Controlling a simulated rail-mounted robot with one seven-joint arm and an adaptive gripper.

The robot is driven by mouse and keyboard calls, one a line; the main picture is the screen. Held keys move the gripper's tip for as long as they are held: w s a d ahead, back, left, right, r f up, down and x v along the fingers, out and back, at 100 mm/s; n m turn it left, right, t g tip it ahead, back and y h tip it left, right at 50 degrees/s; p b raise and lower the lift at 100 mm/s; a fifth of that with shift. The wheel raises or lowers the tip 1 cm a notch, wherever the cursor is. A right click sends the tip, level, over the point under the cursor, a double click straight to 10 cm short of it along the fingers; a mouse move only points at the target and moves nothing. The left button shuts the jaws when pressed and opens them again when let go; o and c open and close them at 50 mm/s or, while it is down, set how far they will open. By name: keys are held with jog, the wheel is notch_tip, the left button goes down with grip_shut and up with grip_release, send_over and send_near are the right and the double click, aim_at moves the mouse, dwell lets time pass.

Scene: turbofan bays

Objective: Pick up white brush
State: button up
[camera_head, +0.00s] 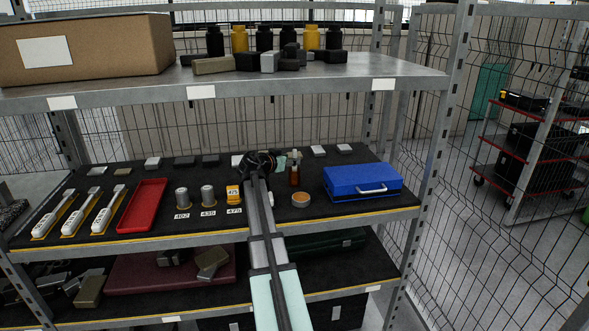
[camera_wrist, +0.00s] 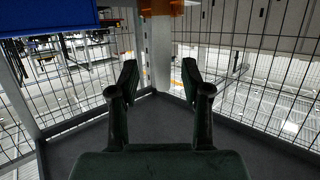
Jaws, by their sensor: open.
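My gripper (camera_head: 257,164) is over the middle shelf, near its back, at the end of my outstretched arm. In the wrist view its two dark fingers (camera_wrist: 160,78) are spread apart with nothing between them. I cannot tell whether any is the white brush. They are well to the left of my gripper. My arm and gripper hide part of the shelf.
The upper shelf (camera_head: 330,84) hangs above. Wire mesh closes the right side.

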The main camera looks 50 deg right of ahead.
jog(key=p+x, duration=0.1)
jog(key=x, duration=0.2)
jog(key=shift+w+d, duration=0.15)
jog(key=shift+d, duration=0.2)
jog(key=shift+d+f, duration=0.1)
jog(key=shift+d, duration=0.1)
grip_shut()
